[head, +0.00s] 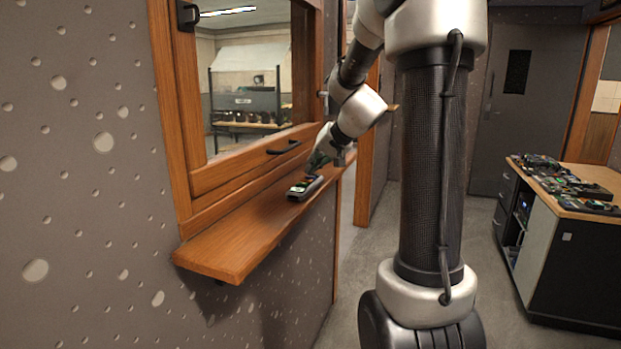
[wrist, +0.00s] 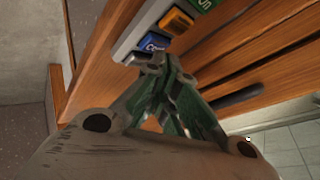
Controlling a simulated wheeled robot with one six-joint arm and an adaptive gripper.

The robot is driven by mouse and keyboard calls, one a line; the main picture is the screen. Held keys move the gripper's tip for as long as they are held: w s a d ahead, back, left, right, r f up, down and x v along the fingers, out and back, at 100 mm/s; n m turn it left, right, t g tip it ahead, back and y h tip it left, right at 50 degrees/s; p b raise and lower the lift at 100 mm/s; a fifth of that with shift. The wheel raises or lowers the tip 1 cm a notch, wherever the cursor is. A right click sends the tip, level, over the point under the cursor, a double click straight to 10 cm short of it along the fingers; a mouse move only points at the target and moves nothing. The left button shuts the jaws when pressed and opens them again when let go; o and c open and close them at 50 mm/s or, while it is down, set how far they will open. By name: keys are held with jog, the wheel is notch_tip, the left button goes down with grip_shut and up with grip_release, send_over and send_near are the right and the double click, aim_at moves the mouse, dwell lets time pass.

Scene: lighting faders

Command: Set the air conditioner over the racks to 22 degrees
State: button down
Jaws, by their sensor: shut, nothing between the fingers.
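A grey remote control (head: 304,188) lies on the wooden ledge below the window. In the wrist view the remote (wrist: 128,44) shows a blue button (wrist: 153,43), an orange button (wrist: 177,20) and part of a green button (wrist: 204,4). The blue label is partly readable, starting with "Co". My gripper (head: 321,166) is shut and empty, just over the remote's far end. In the wrist view my gripper's closed tips (wrist: 153,66) are right beside the blue button; I cannot tell whether they touch it. I cannot make out the air conditioner or any temperature reading.
The wooden ledge (head: 225,246) is otherwise clear. A window handle (head: 284,147) sticks out above it. Through the glass a rack (head: 245,105) shows in another room. A cabinet (head: 562,262) with electronics on top stands at the right, with open floor before it.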

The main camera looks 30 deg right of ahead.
aim_at(313, 176)
jog(key=shift+f, duration=0.3)
jog(key=shift+r, duration=0.15)
dwell(0.4)
jog(key=shift+r, duration=0.6)
jog(key=shift+r, duration=2.5)
notch_tip(313, 176, up, 4)
jog(key=shift+f, duration=0.1)
